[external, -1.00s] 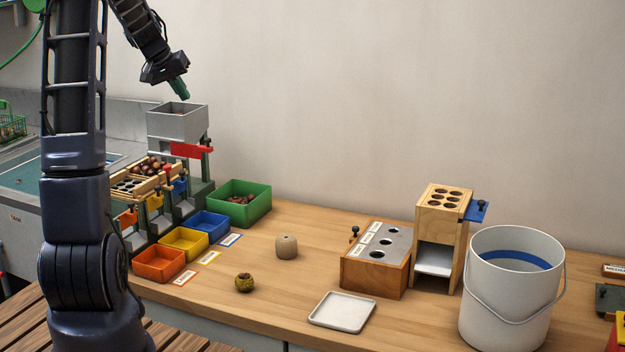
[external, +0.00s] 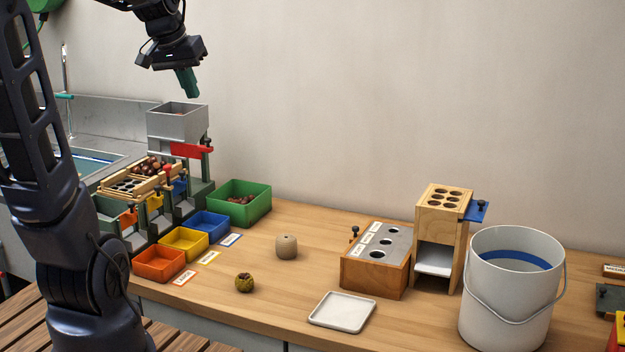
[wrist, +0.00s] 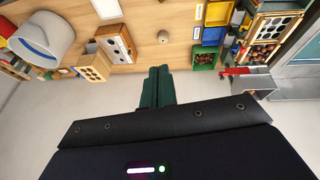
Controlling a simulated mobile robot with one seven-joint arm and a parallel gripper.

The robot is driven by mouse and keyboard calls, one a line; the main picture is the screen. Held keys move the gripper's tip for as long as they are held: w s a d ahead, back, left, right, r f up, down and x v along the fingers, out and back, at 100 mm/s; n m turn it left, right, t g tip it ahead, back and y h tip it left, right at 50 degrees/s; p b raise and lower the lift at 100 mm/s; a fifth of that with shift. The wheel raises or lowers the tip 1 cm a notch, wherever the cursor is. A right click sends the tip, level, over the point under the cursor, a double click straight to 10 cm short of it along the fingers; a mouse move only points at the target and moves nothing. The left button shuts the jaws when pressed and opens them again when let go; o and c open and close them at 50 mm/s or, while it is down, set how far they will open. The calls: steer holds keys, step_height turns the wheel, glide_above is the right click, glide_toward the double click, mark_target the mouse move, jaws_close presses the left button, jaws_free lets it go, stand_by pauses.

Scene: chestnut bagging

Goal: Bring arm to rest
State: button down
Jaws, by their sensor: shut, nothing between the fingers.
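My gripper (external: 188,82) hangs in the air above the grey hopper box (external: 178,122) at the left of the bench, apart from it. Its green fingers are together with nothing between them; they also show in the wrist view (wrist: 158,74). In the wrist view the bench (wrist: 160,50) lies beyond the fingertips, with a bare floor or wall area behind. My fingers touch nothing.
Orange (external: 158,264), yellow (external: 184,243), blue (external: 211,227) and green (external: 262,204) bins stand below the hopper. A wooden block with holes (external: 375,272), a wooden stand (external: 440,207), a white bucket (external: 510,310) and a white tray (external: 342,312) are to the right. Bench middle is mostly clear.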

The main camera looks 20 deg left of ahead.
steer(key=s+d+f, duration=0.2)
steer(key=s, duration=0.6)
steer(key=s+d+f+m+y, duration=0.1)
steer(key=s, duration=0.7)
steer(key=shift+s+d+f, duration=0.15)
steer(key=shift+d+f, duration=0.2)
